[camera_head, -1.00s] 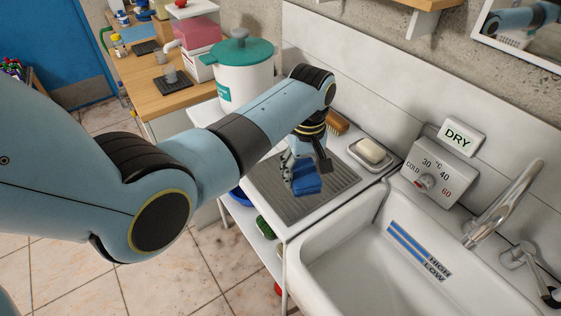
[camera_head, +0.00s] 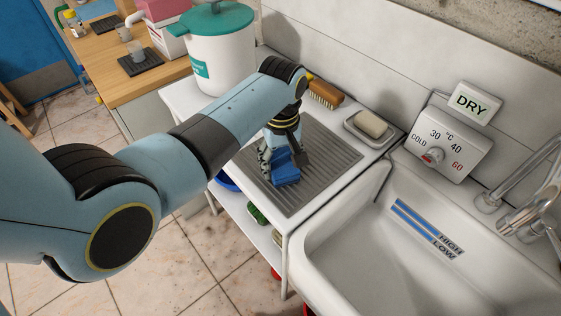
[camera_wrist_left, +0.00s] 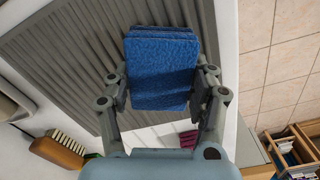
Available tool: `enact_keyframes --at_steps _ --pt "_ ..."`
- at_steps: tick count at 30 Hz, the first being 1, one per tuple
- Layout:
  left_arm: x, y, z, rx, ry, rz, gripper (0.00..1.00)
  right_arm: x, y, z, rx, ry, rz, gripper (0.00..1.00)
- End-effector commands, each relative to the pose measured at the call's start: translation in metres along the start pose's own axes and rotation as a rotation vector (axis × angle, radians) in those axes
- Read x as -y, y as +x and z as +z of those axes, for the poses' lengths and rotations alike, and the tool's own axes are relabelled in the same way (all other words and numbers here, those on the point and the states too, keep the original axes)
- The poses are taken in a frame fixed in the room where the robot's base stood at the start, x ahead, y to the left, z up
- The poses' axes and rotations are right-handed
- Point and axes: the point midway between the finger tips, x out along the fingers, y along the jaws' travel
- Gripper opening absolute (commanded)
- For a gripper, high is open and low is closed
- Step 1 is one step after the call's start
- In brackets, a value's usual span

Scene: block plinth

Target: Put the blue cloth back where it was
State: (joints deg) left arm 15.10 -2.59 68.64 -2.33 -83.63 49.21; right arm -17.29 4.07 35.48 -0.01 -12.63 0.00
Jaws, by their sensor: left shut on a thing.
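My left gripper (camera_head: 276,160) is shut on the folded blue cloth (camera_head: 287,174) over the grey ridged drainboard (camera_head: 316,165). The arm reaches in from the left and the gripper points down. In the left wrist view, the cloth (camera_wrist_left: 162,72) sits between the two fingers of the left gripper (camera_wrist_left: 161,88), with the ridged board (camera_wrist_left: 70,55) behind it. I cannot tell whether the cloth touches the board. My right gripper is not in view.
A brush (camera_head: 325,93) and a soap dish (camera_head: 364,132) with soap lie behind the board. The white sink (camera_head: 345,235) with a tap (camera_head: 500,195) is at the right. A white pot with a green lid (camera_head: 218,50) stands behind the arm.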

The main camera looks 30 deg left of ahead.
Motion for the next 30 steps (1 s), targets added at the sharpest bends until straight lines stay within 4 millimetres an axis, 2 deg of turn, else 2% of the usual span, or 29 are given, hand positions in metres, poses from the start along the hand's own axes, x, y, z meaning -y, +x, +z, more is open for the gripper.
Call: enact_keyframes --at_steps 2,3,7,15,19,23,30 --pt "0.0 0.0 0.0 0.0 0.0 0.0 0.28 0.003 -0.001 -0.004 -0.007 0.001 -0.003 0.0" --pt "0.0 -0.001 0.0 0.0 0.0 0.0 0.63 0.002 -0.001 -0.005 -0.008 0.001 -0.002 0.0" --pt "0.0 -0.001 0.0 0.0 0.0 0.0 0.8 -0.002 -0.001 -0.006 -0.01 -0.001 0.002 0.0" --pt "0.0 -0.001 0.0 0.0 0.0 0.0 0.81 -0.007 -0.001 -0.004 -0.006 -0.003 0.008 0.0" --pt "-0.001 -0.011 -0.001 -0.001 0.0 0.001 0.81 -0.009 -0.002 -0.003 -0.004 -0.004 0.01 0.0" --pt "-0.001 -0.034 0.0 -0.002 0.0 0.002 0.81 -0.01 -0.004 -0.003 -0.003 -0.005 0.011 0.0" --pt "-0.001 -0.087 -0.001 -0.003 0.001 0.003 0.81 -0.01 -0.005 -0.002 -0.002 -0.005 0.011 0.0"
